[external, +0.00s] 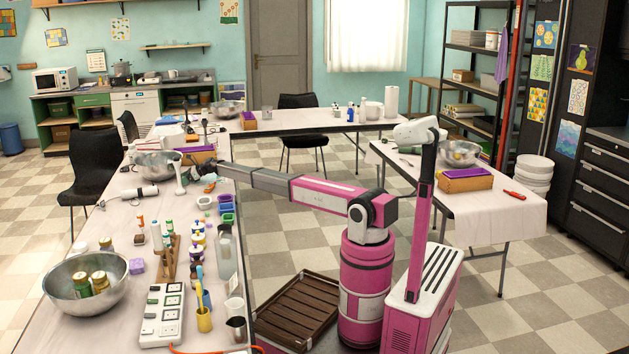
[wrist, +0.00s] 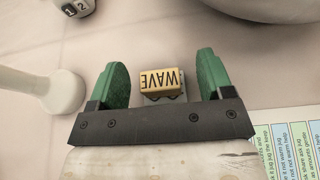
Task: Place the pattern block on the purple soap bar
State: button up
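The pattern block (wrist: 160,79), a small tan block marked "WAVE", lies between my gripper's two green fingers in the wrist view. A grey part shows at its lower edge. My gripper (wrist: 162,62) is open, with a gap on each side of the block. In the external view my gripper (external: 207,178) is low over the far part of the left table; the block cannot be made out there. A small purple block (external: 137,266), which looks like the purple soap bar, lies on the same table nearer the camera, right of the steel bowl. No purple bar shows in the wrist view.
Bottles, a wooden rack (external: 170,258), a power strip (external: 162,315) and a steel bowl (external: 85,285) crowd the near table.

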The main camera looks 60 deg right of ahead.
aim_at(198, 183)
jog(key=shift+r, duration=0.15)
jog(key=v, duration=1.2)
jog(key=shift+c, duration=0.5)
jog(key=x, duration=0.3)
jog(key=shift+w+a, duration=0.1)
jog(key=shift+a, duration=0.4)
jog(key=x, duration=1)
jog(key=shift+w+d, duration=0.1)
jog(key=shift+w, duration=0.25)
jog(key=c, duration=1.1)
